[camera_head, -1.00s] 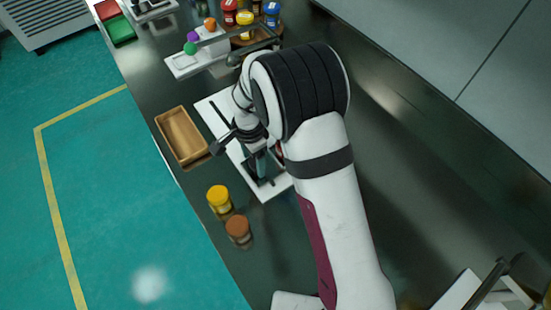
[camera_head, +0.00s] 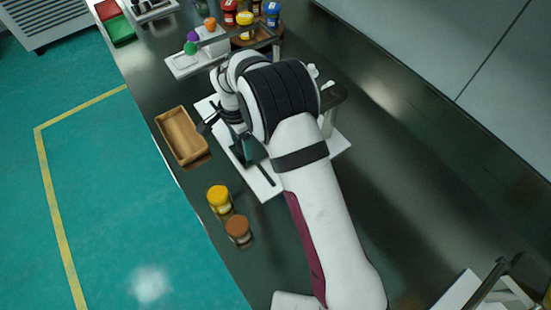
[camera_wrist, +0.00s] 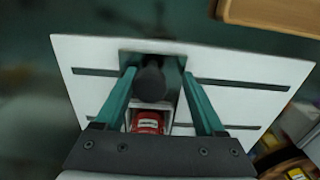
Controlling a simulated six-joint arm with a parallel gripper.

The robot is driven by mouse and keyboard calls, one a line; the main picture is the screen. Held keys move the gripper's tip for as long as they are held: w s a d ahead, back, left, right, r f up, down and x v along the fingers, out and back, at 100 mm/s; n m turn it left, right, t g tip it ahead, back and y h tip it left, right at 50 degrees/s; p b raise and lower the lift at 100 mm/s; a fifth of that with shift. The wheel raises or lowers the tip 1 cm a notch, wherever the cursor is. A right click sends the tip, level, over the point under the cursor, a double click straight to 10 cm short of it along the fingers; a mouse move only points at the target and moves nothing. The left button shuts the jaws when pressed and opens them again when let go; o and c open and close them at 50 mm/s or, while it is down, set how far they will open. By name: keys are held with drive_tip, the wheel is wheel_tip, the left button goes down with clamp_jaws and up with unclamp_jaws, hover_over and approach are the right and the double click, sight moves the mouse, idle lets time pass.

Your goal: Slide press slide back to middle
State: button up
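The press base is a white slotted plate (camera_head: 264,189) on the dark bench; it also fills much of the wrist view (camera_wrist: 250,68). The press slide, a white frame (camera_wrist: 180,118) with a red object (camera_wrist: 147,122) in it, lies near the plate's middle. A dark rounded knob (camera_wrist: 150,82) stands in front of it. My gripper (camera_wrist: 158,74) has two teal fingers spread on either side of the knob and slide, with a gap at the right of the knob. In the head view my arm hides much of the press. Whether the fingers touch the slide is unclear.
A wooden tray (camera_head: 203,158) stands at the plate's left. A yellow-lidded jar (camera_head: 218,197) and a brown-lidded jar (camera_head: 238,229) stand in front. A rack with coloured balls (camera_head: 190,48) and a round holder of jars (camera_head: 262,40) are behind. The right bench is mostly clear.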

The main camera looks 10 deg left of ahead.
drive_tip(key=shift+w+a, duration=1.8)
drive_tip(key=shift+a, duration=0.05)
drive_tip(key=shift+o, duration=0.3)
drive_tip(key=o, duration=0.4)
wheel_tip(320, 180, up, 9)
drive_tip(key=shift+d, duration=0.1)
